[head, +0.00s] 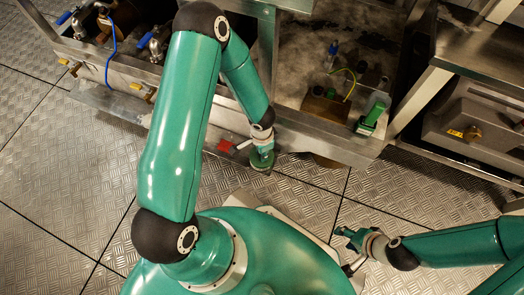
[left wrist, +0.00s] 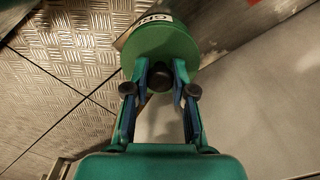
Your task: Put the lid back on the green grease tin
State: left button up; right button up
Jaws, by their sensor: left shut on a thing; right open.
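My left gripper (head: 262,148) points down at the front edge of the metal bench in the head view. In the left wrist view its fingers (left wrist: 160,72) are shut on the dark knob (left wrist: 158,80) of a round green lid (left wrist: 160,45). Behind the lid shows a green side with a white, partly cut-off label (left wrist: 155,19), seemingly the grease tin. Whether the lid touches or sits square on the tin I cannot tell. In the head view the green round shape (head: 262,162) is under the gripper. My right gripper (head: 352,240) is open and empty, low over the floor.
A red patch (head: 225,146) lies left of my left gripper. On the right of the bench are a brass-coloured box (head: 325,107) with a yellow cable and a green device (head: 373,115). Valves and a blue hose (head: 110,58) are at the upper left. The plate floor (head: 55,165) is clear.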

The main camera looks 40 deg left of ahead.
pick_arm(q)
jog(key=shift+f+b, duration=0.15)
jog(key=shift+b, duration=1)
dwell(1.7)
dwell(0.3)
jog(key=o, duration=1)
jog(key=o, duration=0.5)
jog(key=shift+r+p, duration=2.5)
jog(key=shift+r, duration=1)
